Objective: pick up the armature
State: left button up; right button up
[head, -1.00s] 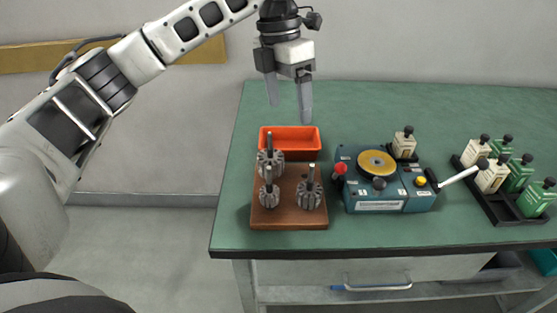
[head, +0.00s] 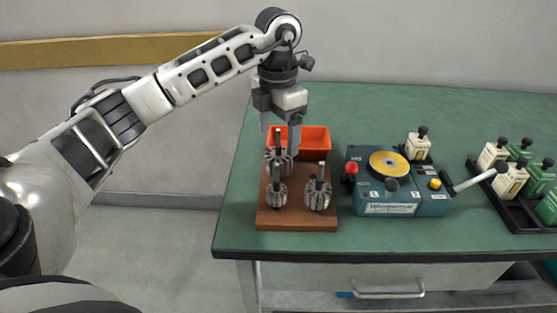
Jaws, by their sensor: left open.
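Three grey slotted armatures with upright shafts stand on a brown wooden block at the left of the green bench. One armature (head: 278,161) is at the back left, one (head: 276,194) at the front left and one (head: 317,194) at the right. The brown block (head: 297,223) shows bare along its front. My left gripper (head: 279,136) is open and empty, pointing down, with its fingers at the back armature's shaft in the picture. I cannot tell whether they are around it or above it. My right gripper is out of view.
An orange bin (head: 314,139) stands behind the block. A teal winding machine (head: 390,206) with a yellow disc and a lever stands to the right. A black tray (head: 520,213) of white and green bottles is at the far right. The back of the green bench (head: 370,105) is clear.

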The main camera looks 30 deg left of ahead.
aim_at(278, 154)
pick_arm(q)
jog(key=shift+f, duration=1.9)
jog(key=c, duration=1.3)
jog(key=shift+c, duration=0.2)
jog(key=shift+r, duration=0.15)
notch_tip(278, 154, up, 10)
jog(key=shift+f+p, duration=0.1)
jog(key=shift+p, duration=0.2)
